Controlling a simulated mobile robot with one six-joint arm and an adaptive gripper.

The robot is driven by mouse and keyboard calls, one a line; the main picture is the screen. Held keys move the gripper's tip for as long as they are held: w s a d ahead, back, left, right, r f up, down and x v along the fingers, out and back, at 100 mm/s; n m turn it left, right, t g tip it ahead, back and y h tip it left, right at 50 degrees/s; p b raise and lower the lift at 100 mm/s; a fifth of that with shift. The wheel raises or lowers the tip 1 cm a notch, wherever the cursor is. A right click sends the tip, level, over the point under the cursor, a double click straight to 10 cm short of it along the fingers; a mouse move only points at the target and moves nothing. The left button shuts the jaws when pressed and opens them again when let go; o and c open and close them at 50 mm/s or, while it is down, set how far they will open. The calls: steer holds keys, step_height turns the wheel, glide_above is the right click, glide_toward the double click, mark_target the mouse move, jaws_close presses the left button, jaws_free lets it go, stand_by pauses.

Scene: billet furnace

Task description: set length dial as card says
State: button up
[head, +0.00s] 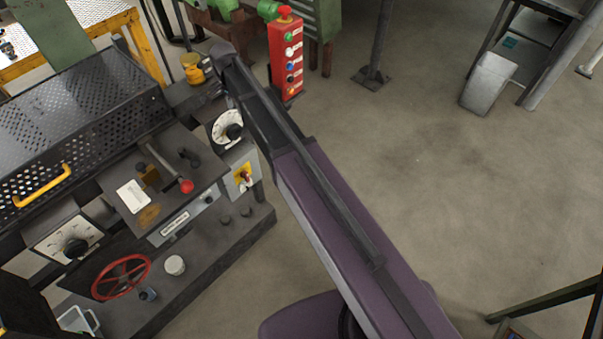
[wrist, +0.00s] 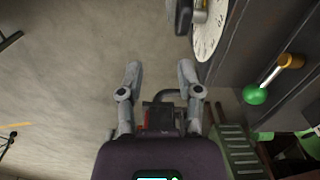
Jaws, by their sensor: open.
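My gripper (wrist: 159,76) is open and empty in the wrist view, its two fingers apart over bare floor. A round white dial (head: 226,128) with a black knob is on the machine beside my arm in the head view. A pale round dial (wrist: 210,28) is partly cut off at the top of the wrist view, ahead and right of the fingers. A second dial (head: 72,246) with a black knob is on a pale plate at lower left. I cannot tell which is the length dial. A white card (head: 132,196) lies on the dark panel; its writing is too small to read.
A red-knobbed lever (head: 186,186), a red handwheel (head: 121,277) and a yellow switch plate (head: 243,177) are close by. A red button box (head: 287,58) stands beyond my arm. A green ball knob (wrist: 255,95) shows at right. Floor on the right is mostly clear.

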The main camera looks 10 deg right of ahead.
steer(key=s+d+f+n+b, duration=0.8)
steer(key=s+d+f+b, duration=0.7)
steer(key=s+d+f, duration=0.1)
steer(key=s+d, duration=0.1)
steer(key=s, duration=0.1)
steer(key=shift+s+d+b, duration=0.35)
steer(key=shift+s+d, duration=0.05)
steer(key=shift+f, duration=0.1)
stand_by(0.4)
steer(key=s, duration=0.1)
steer(key=s+d+n, duration=0.1)
steer(key=s, duration=0.1)
steer(key=s+d+n, duration=0.1)
steer(key=shift+s+d, duration=0.15)
stand_by(1.2)
